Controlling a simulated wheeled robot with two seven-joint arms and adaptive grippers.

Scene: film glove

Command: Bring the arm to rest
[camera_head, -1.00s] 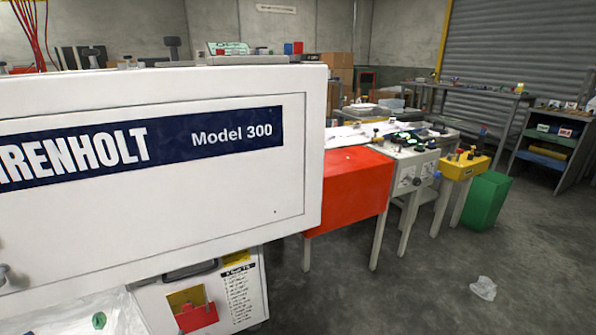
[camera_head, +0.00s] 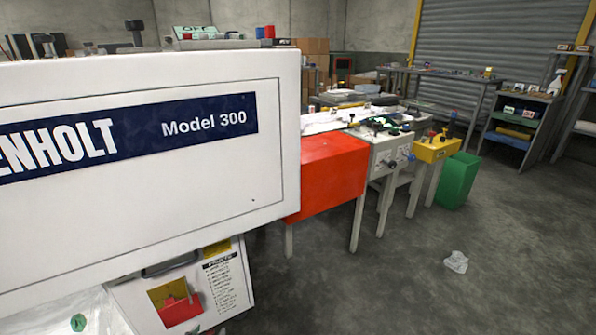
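Neither of my arms nor grippers shows in the head view. A large white machine cabinet (camera_head: 120,225) with a dark blue "Model 300" label band (camera_head: 205,122) fills the left half of the picture, close to me. Whether my grippers hold anything cannot be seen.
A red box-shaped unit (camera_head: 333,176), a grey control unit (camera_head: 391,158) and a yellow unit (camera_head: 436,149) stand in a row behind the cabinet. A green bin (camera_head: 458,181) is beside them. A crumpled clear bag (camera_head: 456,262) lies on the otherwise open concrete floor (camera_head: 400,295) at right.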

